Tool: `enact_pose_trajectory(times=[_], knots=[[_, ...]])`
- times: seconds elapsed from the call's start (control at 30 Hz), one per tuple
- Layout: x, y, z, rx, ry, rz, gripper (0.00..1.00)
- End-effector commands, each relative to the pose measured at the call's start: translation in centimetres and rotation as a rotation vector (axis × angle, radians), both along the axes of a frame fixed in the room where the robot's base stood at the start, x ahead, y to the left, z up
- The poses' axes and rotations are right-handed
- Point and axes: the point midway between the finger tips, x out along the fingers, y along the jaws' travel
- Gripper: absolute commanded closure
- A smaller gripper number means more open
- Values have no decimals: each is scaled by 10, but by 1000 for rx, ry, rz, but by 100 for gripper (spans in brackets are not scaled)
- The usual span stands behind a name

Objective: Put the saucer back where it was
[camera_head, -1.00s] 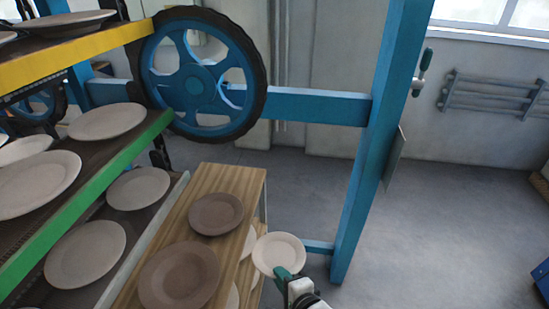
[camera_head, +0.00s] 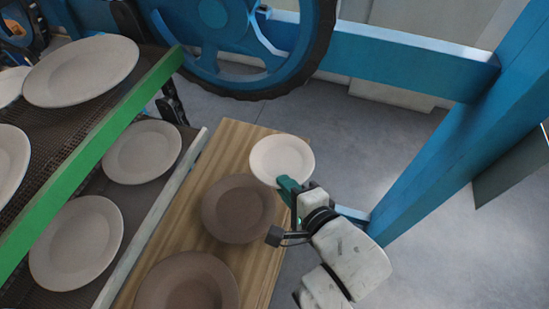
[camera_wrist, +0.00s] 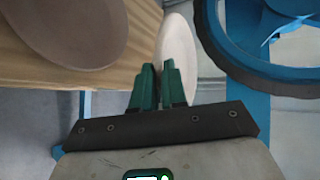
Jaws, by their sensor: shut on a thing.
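The pale saucer (camera_head: 281,159) is in my gripper (camera_head: 289,186), over the far right edge of the wooden board in the head view. My gripper is shut on its near rim. In the wrist view my green fingers (camera_wrist: 158,82) pinch the saucer (camera_wrist: 176,42), seen steeply edge-on. I cannot tell whether the saucer touches the board or hangs above it. A brown plate (camera_head: 238,208) lies on the board just left of and nearer than the saucer.
Another brown plate (camera_head: 188,284) lies on the wooden board (camera_head: 218,150). Racks with pale plates (camera_head: 76,243) and a green-edged shelf (camera_head: 95,150) stand at left. A blue wheel (camera_head: 225,30) is behind. A blue post (camera_head: 450,130) stands at right.

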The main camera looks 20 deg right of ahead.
Motion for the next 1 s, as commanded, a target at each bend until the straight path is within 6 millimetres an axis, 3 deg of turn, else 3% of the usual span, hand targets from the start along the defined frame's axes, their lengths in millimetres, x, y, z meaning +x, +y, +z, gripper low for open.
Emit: enact_pose_trajectory(times=[0.4, 0.6, 0.93, 1.0], knots=[[89, -14, -34, 0, -4, 0, 100], [115, -18, -71, -1, -3, 0, 100], [134, -21, -96, 0, -2, 0, 100], [133, -21, -108, -1, 0, 0, 100]])
